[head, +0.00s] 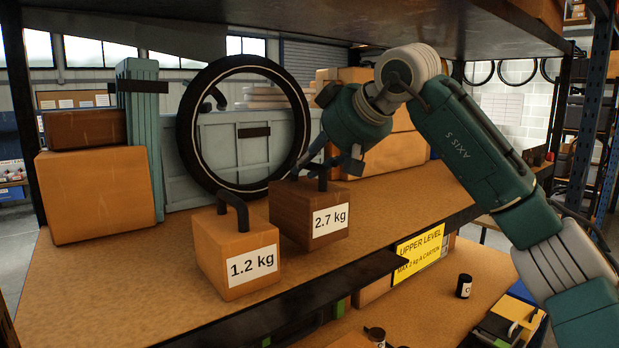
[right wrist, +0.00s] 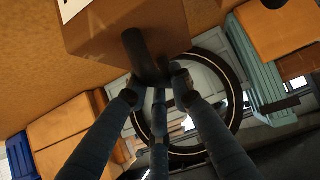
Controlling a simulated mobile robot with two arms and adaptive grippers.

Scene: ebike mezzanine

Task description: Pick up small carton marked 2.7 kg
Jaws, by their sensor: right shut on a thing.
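The dark brown carton marked 2.7 kg (head: 292,208) is upright near the front edge of the upper shelf, with a dark arched handle (head: 323,180) on top. My right gripper (head: 328,166) comes from above and right, and its fingers are closed on that handle. In the right wrist view the carton (right wrist: 110,42) fills the upper part, and the fingers (right wrist: 158,90) meet at its dark handle (right wrist: 138,52). I cannot tell whether the carton's underside touches the shelf. My left gripper is not in view.
A lighter carton marked 1.2 kg (head: 207,243) stands close on the left. A wheel (head: 184,140) and grey-blue crates (head: 235,165) stand behind. Orange cartons (head: 95,195) are at left. A yellow sign (head: 419,254) hangs on the shelf front. Another shelf (head: 300,15) is overhead.

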